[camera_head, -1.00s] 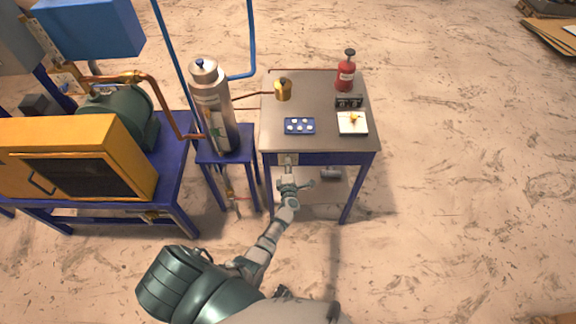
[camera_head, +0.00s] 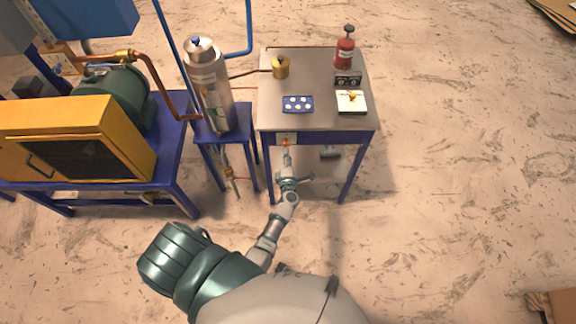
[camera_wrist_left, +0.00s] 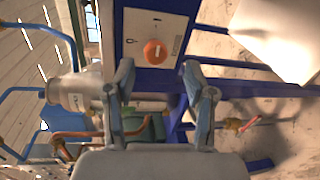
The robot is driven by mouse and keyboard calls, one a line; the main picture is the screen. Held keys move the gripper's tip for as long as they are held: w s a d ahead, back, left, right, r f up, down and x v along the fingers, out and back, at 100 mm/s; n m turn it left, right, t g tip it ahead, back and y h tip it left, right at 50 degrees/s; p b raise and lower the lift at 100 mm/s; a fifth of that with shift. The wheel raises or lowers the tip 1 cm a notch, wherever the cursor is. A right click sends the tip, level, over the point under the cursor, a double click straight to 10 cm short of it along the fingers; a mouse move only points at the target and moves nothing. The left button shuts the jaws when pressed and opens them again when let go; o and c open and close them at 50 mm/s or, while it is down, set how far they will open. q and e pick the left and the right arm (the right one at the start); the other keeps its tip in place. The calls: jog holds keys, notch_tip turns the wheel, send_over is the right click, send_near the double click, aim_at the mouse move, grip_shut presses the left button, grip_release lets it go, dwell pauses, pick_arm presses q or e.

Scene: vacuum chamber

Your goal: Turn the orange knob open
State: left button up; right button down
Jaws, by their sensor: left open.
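The orange knob (camera_wrist_left: 155,52) is round with a pale slot mark. It sits on a light panel (camera_wrist_left: 146,27) on the blue front of the table. In the head view the knob (camera_head: 286,143) is a small orange spot just under the tabletop's front edge. My left gripper (camera_head: 286,160) is just in front of the panel. In the left wrist view my left gripper (camera_wrist_left: 160,85) is open, its two fingers apart and nothing between them. The knob is a little beyond the fingertips and appears untouched. My right gripper is not in view.
The table (camera_head: 313,120) carries a blue tray (camera_head: 298,104), a brass pot (camera_head: 280,67), a red bottle (camera_head: 344,52) and a white box (camera_head: 351,101). A steel cylinder (camera_head: 208,82) stands left on a blue stand. A yellow cabinet (camera_head: 75,140) is further left.

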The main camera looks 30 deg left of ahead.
pick_arm(q)
jog(key=v, duration=0.6)
jog(key=shift+w+d, duration=0.1)
jog(key=s+d+f+m+g+h, duration=0.1)
jog(key=s+d+f+m+h, duration=0.25)
jog(key=d+f+m, duration=0.35)
jog(key=s+d+f+m+g+h, duration=0.1)
jog(key=s+d+f+m+h, duration=0.25)
jog(key=f, duration=0.65)
jog(key=s+f+m+g+h, duration=0.2)
jog(key=s+f+m+g, duration=0.1)
jog(key=s+f+m, duration=0.6)
jog(key=s+a+f+m+g, duration=0.2)
jog(key=s+f+m, duration=0.1)
jog(key=s, duration=0.7)
jog(key=s+a+f+m+g, duration=0.1)
jog(key=s+f, duration=0.4)
jog(key=s, duration=0.5)
jog(key=s+a+f+m+g, duration=0.2)
jog(key=s+f+m+g, duration=0.2)
jog(key=s, duration=0.6)
jog(key=shift+a+f+m+g, duration=0.15)
jog(key=shift+a+m+g, duration=0.2)
jog(key=shift+g, duration=0.15)
